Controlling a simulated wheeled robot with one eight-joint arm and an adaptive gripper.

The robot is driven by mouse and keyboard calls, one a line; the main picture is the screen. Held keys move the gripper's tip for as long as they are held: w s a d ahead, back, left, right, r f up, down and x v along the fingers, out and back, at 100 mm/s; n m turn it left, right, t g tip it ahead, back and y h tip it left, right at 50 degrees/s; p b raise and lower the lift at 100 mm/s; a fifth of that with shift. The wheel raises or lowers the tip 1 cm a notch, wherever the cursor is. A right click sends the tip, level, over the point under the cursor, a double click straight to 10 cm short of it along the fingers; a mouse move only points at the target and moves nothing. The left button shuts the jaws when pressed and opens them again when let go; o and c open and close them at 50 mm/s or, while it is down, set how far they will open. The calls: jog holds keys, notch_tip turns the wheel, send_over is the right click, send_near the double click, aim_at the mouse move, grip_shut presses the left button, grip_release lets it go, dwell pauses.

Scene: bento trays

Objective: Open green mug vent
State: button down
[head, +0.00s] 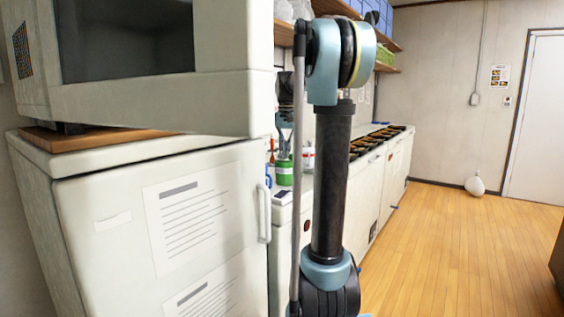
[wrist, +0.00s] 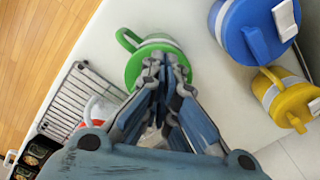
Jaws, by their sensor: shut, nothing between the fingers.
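The green mug (wrist: 136,68) stands on the white counter at the top centre of the wrist view, with its handle at the upper left and a pale band around it. Its green top faces the camera. In the head view the green mug (head: 284,174) shows small, left of my arm. My gripper (wrist: 165,60) is shut and empty, its fingertips over the right part of the green top. I cannot tell whether they touch it. The vent is not clearly seen; the fingers cover part of the top.
A blue mug (wrist: 228,32) and a yellow mug (wrist: 266,90) stand to the right. A red-and-white mug (wrist: 97,108) is partly hidden at lower left, near a wire rack (wrist: 72,100). A white fridge (head: 105,225) fills the left of the head view.

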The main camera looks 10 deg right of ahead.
jog(key=shift+f, duration=0.6)
dwell(1.2)
jog(key=shift+r, duration=3.55)
jog(key=s+a+f+n+t, duration=0.1)
jog(key=s+f+n+t, duration=0.1)
jog(key=s+f, duration=3)
jog(key=s+n, duration=0.1)
jog(key=s, duration=0.2)
jog(key=shift+s+a+f, duration=0.15)
jog(key=shift+s+f, duration=0.15)
jog(key=shift+s, duration=0.05)
